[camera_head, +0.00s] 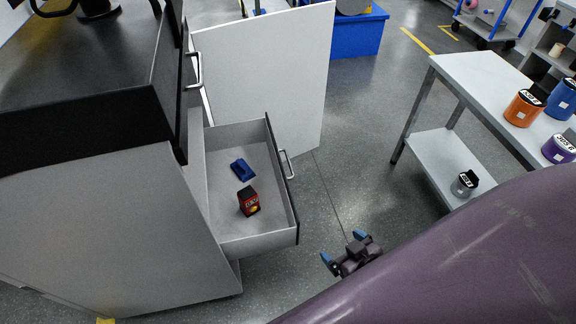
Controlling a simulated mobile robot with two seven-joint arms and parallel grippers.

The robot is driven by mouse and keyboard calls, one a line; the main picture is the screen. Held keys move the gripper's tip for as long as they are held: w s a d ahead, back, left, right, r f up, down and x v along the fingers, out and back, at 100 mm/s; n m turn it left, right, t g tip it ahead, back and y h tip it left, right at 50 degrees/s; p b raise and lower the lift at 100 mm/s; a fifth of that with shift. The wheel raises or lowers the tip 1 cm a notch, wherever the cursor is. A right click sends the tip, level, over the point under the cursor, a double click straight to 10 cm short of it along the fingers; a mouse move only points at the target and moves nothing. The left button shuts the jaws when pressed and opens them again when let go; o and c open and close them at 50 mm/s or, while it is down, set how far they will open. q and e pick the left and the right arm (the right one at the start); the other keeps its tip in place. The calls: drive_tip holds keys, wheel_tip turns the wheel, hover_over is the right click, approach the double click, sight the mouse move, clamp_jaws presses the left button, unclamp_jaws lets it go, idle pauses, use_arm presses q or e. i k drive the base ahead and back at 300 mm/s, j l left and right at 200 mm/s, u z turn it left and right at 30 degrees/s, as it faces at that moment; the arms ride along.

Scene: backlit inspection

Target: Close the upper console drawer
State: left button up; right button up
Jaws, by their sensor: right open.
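The console (100,215) stands at the left, with a dark top and pale grey side. One drawer (222,222) is pulled well out of its front, with a dark front panel and a metal handle (286,164) facing right. I cannot tell for certain whether it is the upper drawer. A blue object (242,169) and a red-and-black box (248,201) lie inside it. My right gripper (344,249), with blue fingertips, is open and empty, right of and nearer than the drawer front, not touching it. My left gripper is not in view.
A pale upright panel (270,75) stands just behind the drawer. Another handle (193,69) shows higher on the console front. A grey table (470,75) at right carries orange, blue and purple containers. Grey floor (345,170) is clear between drawer and table.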

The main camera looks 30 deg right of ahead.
sight(276, 226)
drive_tip(key=l, duration=0.8)
drive_tip(key=k+l, duration=0.1)
drive_tip(key=l, duration=0.75)
